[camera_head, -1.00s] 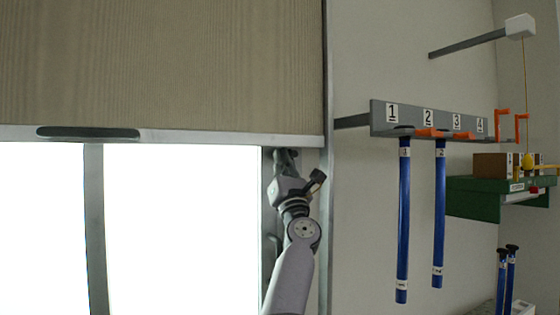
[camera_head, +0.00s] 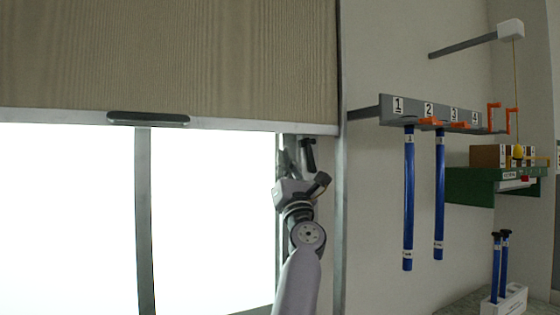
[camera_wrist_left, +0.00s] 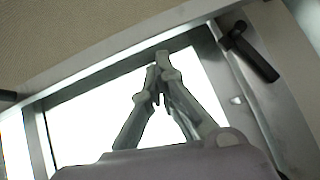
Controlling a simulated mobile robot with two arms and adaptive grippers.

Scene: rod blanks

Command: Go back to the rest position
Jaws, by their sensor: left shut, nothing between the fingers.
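My left gripper (camera_head: 289,142) is raised in front of the right side of a bright window. Its fingers are hard to make out against the frame in the head view. In the left wrist view the two fingers (camera_wrist_left: 160,62) meet at their tips with nothing between them. They point up toward the bottom rail of a blind. My right gripper is not in view.
A beige blind (camera_head: 170,55) with a dark pull (camera_head: 148,118) covers the window's upper part. A black window handle (camera_wrist_left: 250,52) is beside the gripper. A numbered grey rack (camera_head: 440,114) holds two blue rods (camera_head: 409,200) (camera_head: 439,200) at right. A green shelf (camera_head: 470,185) is beyond.

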